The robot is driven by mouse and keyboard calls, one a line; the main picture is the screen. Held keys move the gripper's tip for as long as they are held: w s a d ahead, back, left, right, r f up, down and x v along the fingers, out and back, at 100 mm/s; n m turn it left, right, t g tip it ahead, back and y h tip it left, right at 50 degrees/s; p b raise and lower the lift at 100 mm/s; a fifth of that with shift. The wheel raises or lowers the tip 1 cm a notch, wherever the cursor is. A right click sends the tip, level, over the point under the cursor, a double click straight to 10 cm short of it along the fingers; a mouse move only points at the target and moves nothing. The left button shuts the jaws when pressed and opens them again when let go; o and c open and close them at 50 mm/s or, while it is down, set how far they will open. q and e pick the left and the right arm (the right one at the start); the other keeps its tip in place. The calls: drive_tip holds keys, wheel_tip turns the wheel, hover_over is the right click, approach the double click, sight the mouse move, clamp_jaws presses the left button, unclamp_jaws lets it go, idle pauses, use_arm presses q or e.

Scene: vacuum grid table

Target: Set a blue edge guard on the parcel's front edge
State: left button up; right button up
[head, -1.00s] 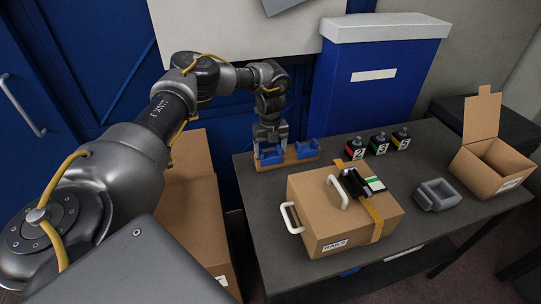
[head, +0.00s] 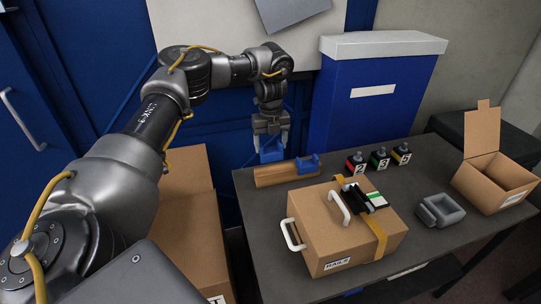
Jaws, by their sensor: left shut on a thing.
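My left gripper (head: 271,143) is shut on a blue edge guard (head: 271,154), which it holds just above the left part of the wooden holder (head: 287,174). A second blue edge guard (head: 308,163) sits on the right end of that holder. The parcel (head: 330,229) is a closed brown box on the table, in front of the holder. It has a yellow strap, white handles and a label reading RAILS on its front face. The black strap device (head: 362,199) lies on its top. My right gripper is not in view.
Several small bottles with numbered labels (head: 380,158) stand behind the parcel. A blue bin with a white lid (head: 372,95) rises behind the table.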

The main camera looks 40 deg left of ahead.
sight(271, 151)
use_arm(q)
drive_tip(key=shift+r, duration=0.6)
drive_tip(key=shift+r+p, duration=2.2)
drive_tip(key=shift+p, duration=0.8)
